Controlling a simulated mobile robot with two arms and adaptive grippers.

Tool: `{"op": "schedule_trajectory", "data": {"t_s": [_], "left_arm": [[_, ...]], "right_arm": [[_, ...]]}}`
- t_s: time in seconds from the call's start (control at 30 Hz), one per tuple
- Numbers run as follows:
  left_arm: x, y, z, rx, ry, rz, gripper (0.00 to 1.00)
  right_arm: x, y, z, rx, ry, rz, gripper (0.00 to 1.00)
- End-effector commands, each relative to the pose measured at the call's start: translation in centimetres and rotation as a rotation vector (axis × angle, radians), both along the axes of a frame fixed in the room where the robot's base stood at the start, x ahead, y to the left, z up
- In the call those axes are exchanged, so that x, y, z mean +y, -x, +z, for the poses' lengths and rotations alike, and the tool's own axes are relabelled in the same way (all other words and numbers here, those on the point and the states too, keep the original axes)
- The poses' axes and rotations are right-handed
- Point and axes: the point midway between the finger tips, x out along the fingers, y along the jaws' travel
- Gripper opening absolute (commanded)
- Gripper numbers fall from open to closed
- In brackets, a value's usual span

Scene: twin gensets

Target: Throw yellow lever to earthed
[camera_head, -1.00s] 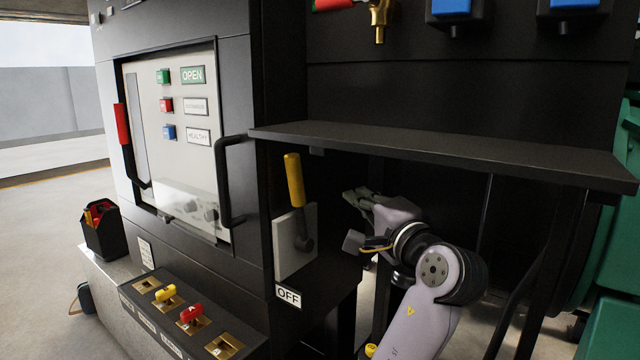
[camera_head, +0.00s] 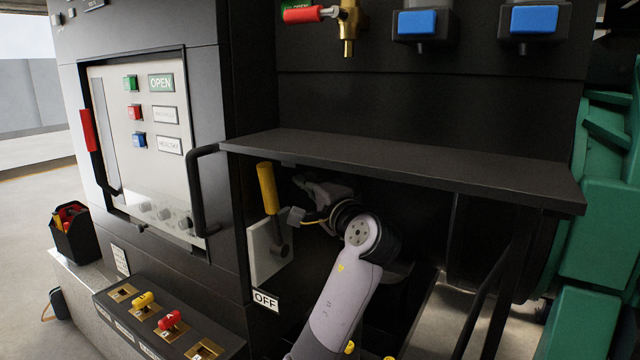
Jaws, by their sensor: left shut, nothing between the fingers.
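The yellow lever (camera_head: 267,188) stands nearly upright, its top leaning slightly left. Its dark pivot sits low on a pale grey plate (camera_head: 262,257) on the black cabinet side, under a dark shelf. A white label reading OFF (camera_head: 266,300) is below the plate. No label reading earthed can be made out. My left gripper (camera_head: 297,200) is under the shelf, just right of the lever and near its handle. It is shut and empty, and I see a small gap between it and the lever. My right gripper is not in view.
The dark shelf (camera_head: 400,165) hangs just above my left gripper. A black door handle (camera_head: 197,190) juts out left of the lever. Small yellow and red toggles (camera_head: 169,319) sit on a low panel. A red-handled brass valve (camera_head: 347,25) is above.

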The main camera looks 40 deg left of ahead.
Motion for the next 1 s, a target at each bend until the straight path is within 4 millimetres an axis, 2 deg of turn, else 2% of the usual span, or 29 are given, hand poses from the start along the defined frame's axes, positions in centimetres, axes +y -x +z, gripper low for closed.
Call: {"op": "schedule_trajectory", "data": {"t_s": [0.03,0.1,0.3,0.77,1.0], "left_arm": [[0.5,0.3,0.3,0.001,0.000,0.000,0.00],[0.4,1.6,0.0,0.000,0.000,-0.001,0.00],[0.6,3.5,-0.5,0.000,0.000,0.000,0.00],[0.6,3.9,-0.7,-0.003,0.000,0.000,0.00],[0.5,4.4,-1.0,-0.047,-0.005,-0.002,0.00]], "right_arm": [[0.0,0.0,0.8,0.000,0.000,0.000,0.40],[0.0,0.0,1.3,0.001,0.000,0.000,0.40],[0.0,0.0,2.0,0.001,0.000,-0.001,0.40],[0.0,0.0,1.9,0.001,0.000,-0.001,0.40],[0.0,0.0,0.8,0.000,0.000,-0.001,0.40]]}}
